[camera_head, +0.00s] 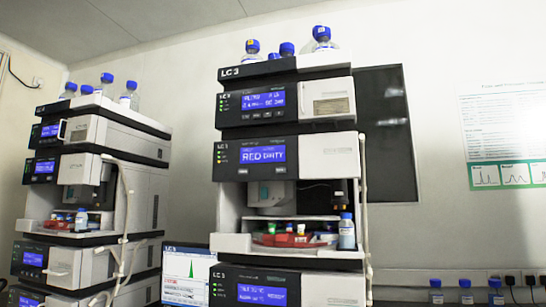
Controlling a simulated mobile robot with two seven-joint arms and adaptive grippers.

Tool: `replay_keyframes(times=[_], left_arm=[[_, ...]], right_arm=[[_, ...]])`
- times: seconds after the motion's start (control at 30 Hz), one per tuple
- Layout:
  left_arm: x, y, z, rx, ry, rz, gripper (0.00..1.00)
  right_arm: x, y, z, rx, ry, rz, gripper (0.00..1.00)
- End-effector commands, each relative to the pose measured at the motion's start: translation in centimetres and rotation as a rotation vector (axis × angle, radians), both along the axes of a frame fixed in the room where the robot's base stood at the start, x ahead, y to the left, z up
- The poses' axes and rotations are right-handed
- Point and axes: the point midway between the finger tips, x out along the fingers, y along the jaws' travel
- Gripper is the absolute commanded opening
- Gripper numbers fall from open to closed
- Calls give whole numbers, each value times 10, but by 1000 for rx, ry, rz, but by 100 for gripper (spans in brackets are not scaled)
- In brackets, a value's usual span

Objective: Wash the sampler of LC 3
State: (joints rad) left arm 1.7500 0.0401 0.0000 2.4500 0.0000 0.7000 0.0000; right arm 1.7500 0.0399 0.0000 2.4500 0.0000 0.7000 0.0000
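The LC 3 stack (313,59) stands at the centre, with LC 3 printed on its top unit. The sampler (318,156) below the pump unit has a blue display (263,154) reading "RED DIRTY", with small coloured lights to its left. Its bay below is open at the front. Inside is a red tray (270,241) with small vials with coloured caps. A blue-capped bottle (347,236) stands at the right of the bay, in front of a dark bottle (339,202). Neither of my grippers is in view.
Another stack (120,133) stands at the left with a similar open bay. A monitor (185,277) sits between the stacks. Blue-capped bottles (322,40) stand on top of LC 3, and several more (466,292) stand low at the right. White tubing (364,200) runs down LC 3's right side.

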Motion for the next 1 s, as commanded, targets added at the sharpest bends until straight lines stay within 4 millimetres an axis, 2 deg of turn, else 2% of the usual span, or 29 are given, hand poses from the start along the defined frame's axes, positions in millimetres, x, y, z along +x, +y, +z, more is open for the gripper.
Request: replay_keyframes(times=[0.03,0.2,1.0], left_arm=[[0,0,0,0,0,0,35],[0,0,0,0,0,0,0],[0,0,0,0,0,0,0]], right_arm=[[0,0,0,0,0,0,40],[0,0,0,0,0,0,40],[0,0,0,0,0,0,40]])
